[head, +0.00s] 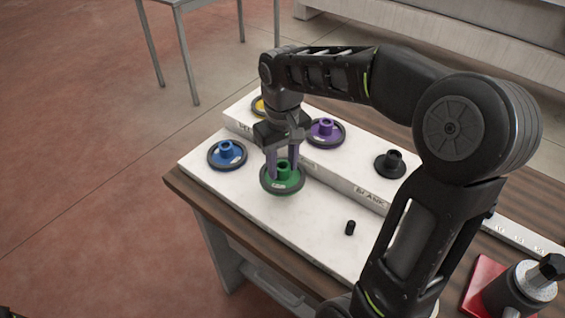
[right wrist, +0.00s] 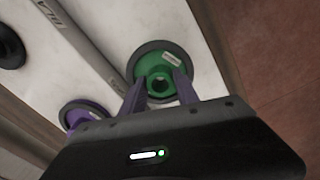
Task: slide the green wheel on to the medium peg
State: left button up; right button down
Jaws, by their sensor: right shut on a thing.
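The green wheel (head: 290,186), a dark-rimmed disc with a raised hub, is at the front part of the white board (head: 315,217). My right gripper (head: 282,164) reaches down from above with its purple fingers shut on the hub. In the right wrist view the green wheel (right wrist: 147,62) lies flat to the fingers, which pinch its hub (right wrist: 160,85). I cannot tell whether the wheel touches the board. A short bare black peg (head: 350,228) stands on the board to the right of the wheel. My left gripper is not in view.
A blue wheel (head: 238,159) is left of the green one. A purple wheel (head: 326,134), a yellow wheel (head: 258,105) and a black piece (head: 390,163) are on the raised back step. A red-based device (head: 482,284) stands at lower right. The board around the peg is clear.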

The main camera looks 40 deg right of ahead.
aim_at(282, 178)
jog(key=shift+f+b, duration=1.8)
jog(key=shift+f, duration=0.65)
jog(key=c, duration=0.8)
grip_release()
jog(key=shift+c, duration=0.2)
jog(key=shift+r, duration=0.3)
notch_tip(282, 178, up, 7)
jog(key=shift+r, duration=0.1)
jog(key=shift+r, duration=0.1)
dwell(0.4)
